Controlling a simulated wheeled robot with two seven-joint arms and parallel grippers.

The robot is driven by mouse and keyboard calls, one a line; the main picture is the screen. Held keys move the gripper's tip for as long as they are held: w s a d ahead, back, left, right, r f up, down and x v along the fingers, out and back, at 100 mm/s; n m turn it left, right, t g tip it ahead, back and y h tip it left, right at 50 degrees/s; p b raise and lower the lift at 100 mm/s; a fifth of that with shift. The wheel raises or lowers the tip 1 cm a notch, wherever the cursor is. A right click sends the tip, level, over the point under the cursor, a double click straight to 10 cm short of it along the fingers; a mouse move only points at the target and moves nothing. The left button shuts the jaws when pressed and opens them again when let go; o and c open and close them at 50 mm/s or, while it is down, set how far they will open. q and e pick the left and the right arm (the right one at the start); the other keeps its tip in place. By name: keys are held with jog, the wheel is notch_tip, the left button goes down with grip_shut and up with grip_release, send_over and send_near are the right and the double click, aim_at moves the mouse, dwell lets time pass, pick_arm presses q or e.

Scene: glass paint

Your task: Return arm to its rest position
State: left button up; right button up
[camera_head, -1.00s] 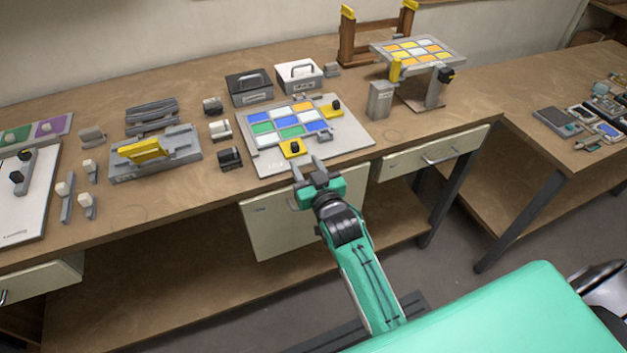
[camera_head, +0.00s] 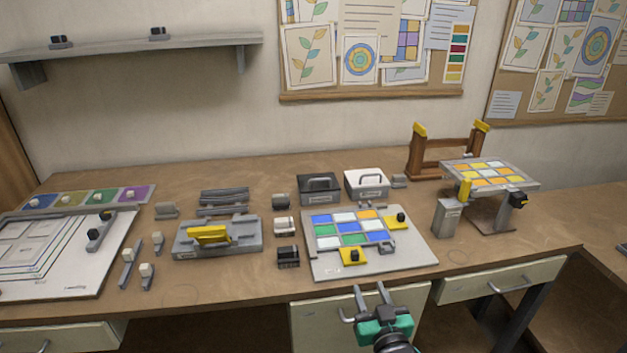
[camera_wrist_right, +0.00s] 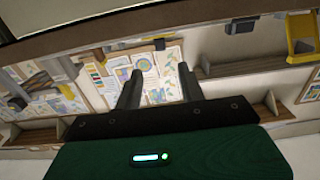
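My right gripper (camera_head: 372,298) shows at the bottom of the head view, just in front of the table's front edge and below the tile board (camera_head: 420,255). Its two fingers are apart with nothing between them. In the right wrist view the same gripper (camera_wrist_right: 158,88) is open and empty. The board holds blue, green, white and orange tiles and two yellow pieces with black knobs. My left gripper is in neither view.
The wooden table (camera_head: 200,295) has drawers under its front edge (camera_head: 500,280). A grey fixture with a yellow handle (camera_head: 208,236), a black box (camera_head: 319,189), a white box (camera_head: 366,184) and a raised tile stand (camera_head: 490,175) stand on it. A wall shelf (camera_head: 130,46) hangs at upper left.

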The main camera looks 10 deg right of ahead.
jog(key=s+d+f+n+g, duration=0.1)
jog(key=s+f+g, duration=0.35)
jog(key=s, duration=0.45)
jog(key=s+d+f+g, duration=0.1)
jog(key=s+f+g, duration=0.35)
jog(key=s, duration=0.55)
jog(key=s+d+f+n+g, duration=0.1)
jog(key=s+d+f+g, duration=0.15)
jog(key=s+g, duration=0.45)
notch_tip(320, 180, down, 30)
jog(key=s+a, duration=0.1)
jog(key=s, duration=0.1)
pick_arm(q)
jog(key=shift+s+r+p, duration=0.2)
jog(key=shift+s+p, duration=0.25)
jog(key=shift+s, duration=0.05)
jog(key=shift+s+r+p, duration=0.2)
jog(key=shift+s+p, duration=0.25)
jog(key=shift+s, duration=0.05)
pick_arm(e)
jog(key=s+d+f, duration=0.3)
jog(key=s+f, duration=1.7)
jog(key=shift+d+g+h, duration=0.15)
jog(key=shift+g+h, duration=0.15)
jog(key=shift+g, duration=0.1)
jog(key=shift+c, duration=0.4)
